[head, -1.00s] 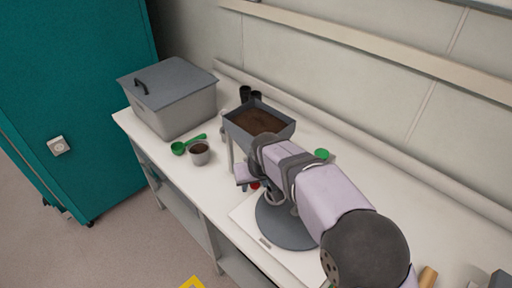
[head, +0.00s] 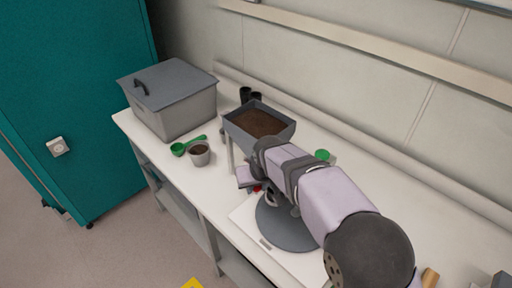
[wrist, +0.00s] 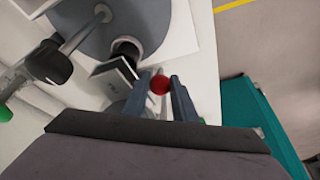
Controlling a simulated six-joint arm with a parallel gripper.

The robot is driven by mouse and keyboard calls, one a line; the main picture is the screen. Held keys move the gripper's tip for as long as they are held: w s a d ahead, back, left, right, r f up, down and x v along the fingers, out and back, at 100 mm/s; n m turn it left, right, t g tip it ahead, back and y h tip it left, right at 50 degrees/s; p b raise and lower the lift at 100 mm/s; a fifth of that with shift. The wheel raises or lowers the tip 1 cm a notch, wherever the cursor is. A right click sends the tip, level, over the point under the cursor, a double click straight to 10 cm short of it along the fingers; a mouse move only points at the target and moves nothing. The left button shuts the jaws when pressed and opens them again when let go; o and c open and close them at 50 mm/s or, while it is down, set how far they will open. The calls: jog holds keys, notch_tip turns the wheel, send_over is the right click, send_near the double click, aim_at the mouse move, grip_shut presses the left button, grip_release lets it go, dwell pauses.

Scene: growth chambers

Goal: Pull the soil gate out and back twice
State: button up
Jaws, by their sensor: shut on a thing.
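The soil hopper (head: 272,113), a grey tray-like bin full of brown soil, stands on pale legs on the bench in the head view. The red knob (wrist: 160,85), apparently the handle of the soil gate, sits between my gripper's fingers in the wrist view. It also shows as a small red spot in the head view (head: 257,188). My gripper (wrist: 160,80) is shut on this knob, below the front of the hopper. The gate plate itself is not clearly visible; my arm covers part of the hopper's near side.
A grey pot with soil (head: 200,155) and a green scoop (head: 179,149) lie left of the hopper. A lidded grey bin (head: 172,95) stands behind them. A round grey disc (head: 283,238) on a white plate sits under my arm. Black cups (head: 246,95) stand behind the hopper.

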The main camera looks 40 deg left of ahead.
jog(key=d+b, duration=0.2)
jog(key=d, duration=0.2)
jog(key=shift+d, duration=0.35)
jog(key=shift+a+r, duration=0.1)
dwell(0.5)
